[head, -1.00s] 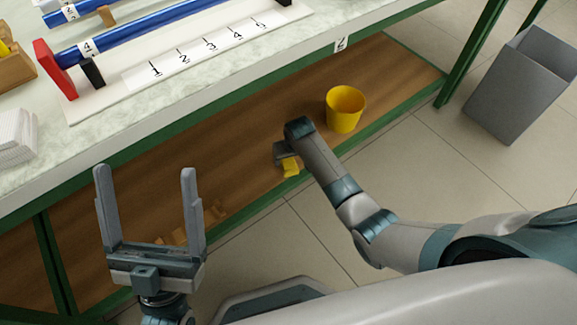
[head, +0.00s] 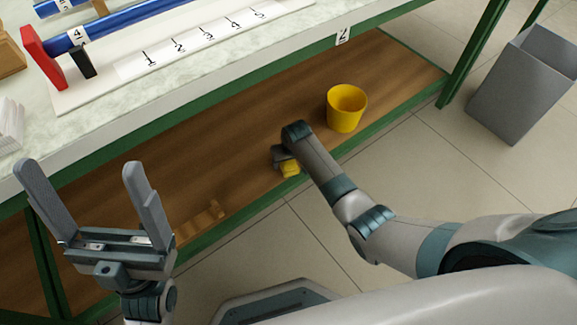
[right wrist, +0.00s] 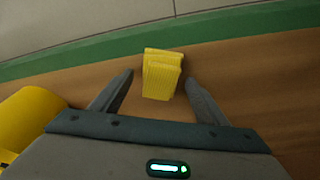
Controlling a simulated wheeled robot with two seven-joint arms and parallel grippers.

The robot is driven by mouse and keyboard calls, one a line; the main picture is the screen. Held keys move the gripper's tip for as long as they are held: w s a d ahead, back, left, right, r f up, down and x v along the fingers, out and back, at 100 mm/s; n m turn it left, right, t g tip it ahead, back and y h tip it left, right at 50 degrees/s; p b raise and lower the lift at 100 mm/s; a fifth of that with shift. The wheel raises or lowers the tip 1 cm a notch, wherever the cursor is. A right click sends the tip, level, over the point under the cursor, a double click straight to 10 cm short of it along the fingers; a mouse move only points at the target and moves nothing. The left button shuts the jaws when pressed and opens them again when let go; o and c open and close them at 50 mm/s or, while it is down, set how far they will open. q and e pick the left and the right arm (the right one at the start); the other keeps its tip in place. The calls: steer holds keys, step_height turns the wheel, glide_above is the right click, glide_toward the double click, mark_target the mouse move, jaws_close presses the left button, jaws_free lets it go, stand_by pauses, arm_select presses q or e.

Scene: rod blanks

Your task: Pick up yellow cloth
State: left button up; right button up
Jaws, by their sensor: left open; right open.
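The yellow cloth (right wrist: 161,75) is a folded, ribbed piece on the brown lower shelf, close to its green front edge. In the right wrist view it lies between and a little beyond the fingers of my open right gripper (right wrist: 158,82), with gaps on both sides. In the head view only part of the cloth (head: 290,169) shows beside my right gripper (head: 285,160), whose fingers are mostly hidden by the wrist. My left gripper (head: 84,177) is open and empty, raised in front of the bench at the left.
A yellow bucket (head: 346,108) stands on the lower shelf (head: 240,150), right of the cloth. A wooden piece (head: 200,219) lies further left there. The bench top (head: 115,122) with its blue rods (head: 135,19) overhangs the shelf. A grey bin (head: 525,85) stands at the right.

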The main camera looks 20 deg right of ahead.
steer(key=shift+w+f, duration=0.1)
steer(key=shift+f, duration=0.2)
steer(key=c, duration=1.2)
steer(key=shift+o, duration=0.2)
steer(key=shift+r, duration=0.15)
